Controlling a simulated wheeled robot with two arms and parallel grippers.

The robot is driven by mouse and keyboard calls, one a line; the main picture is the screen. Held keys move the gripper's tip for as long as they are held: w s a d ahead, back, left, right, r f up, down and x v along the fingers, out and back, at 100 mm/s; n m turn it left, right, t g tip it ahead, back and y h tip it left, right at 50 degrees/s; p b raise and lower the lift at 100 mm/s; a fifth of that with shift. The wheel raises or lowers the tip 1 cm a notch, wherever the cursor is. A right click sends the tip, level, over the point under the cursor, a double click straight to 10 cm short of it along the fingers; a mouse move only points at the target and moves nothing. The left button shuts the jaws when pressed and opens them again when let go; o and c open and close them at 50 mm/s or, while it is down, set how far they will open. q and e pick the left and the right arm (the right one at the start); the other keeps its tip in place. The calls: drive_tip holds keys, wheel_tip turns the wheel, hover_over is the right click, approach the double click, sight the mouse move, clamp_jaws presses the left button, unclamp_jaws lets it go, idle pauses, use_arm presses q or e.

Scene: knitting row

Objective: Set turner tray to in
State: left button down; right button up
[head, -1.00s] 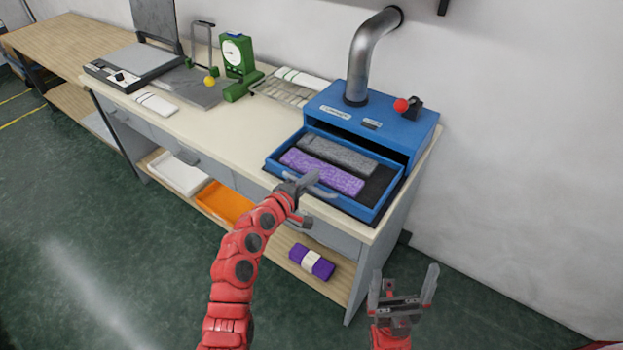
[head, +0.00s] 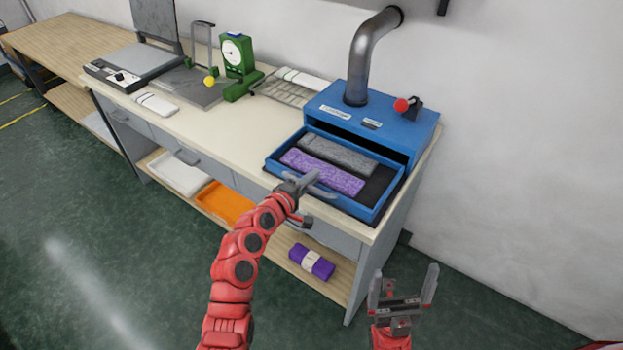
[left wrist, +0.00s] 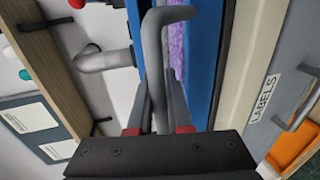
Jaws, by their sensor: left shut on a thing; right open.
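The blue turner box (head: 368,115) stands at the right end of the bench, with a metal duct on top. Its turner tray (head: 388,205) is pulled out at the front and holds a grey knitted piece (head: 340,153) and a purple one (head: 322,172). My left gripper (head: 300,185) is at the tray's front, shut on the grey bar handle (left wrist: 152,60), which also shows between its fingers in the left wrist view. My right gripper (head: 405,290) is open and empty, in front of the bench's right end.
A red-knobbed lever (head: 402,105) sits on the box top. A green dial gauge (head: 236,62), a wire rack (head: 285,88) and a flat press (head: 135,62) stand along the bench. The lower shelf holds a purple roll (head: 312,261) and an orange bin (head: 224,204).

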use_arm(q)
drive_tip(key=shift+w, duration=0.1)
drive_tip(key=b, duration=0.3)
approach(343, 155)
drive_tip(key=shift+w+d+r, duration=0.6)
drive_tip(key=shift+w+r, duration=0.15)
drive_tip(key=shift+w, duration=0.05)
drive_tip(key=b+x, duration=0.2)
drive_tip(key=x, duration=0.1)
drive_tip(key=r+b+x, duration=0.1)
drive_tip(key=b+x, duration=0.1)
drive_tip(key=x, duration=0.1)
drive_tip(key=shift+w+r, duration=0.1)
drive_tip(key=shift+r, duration=0.05)
drive_tip(key=shift+w+d+r+b, duration=0.15)
drive_tip(key=shift+w+d+b, duration=0.4)
drive_tip(key=shift+w+b, duration=0.25)
drive_tip(key=c, duration=1.1)
unclamp_jaws()
drive_tip(key=shift+c, duration=0.2)
drive_tip(key=shift+s+r, duration=0.1)
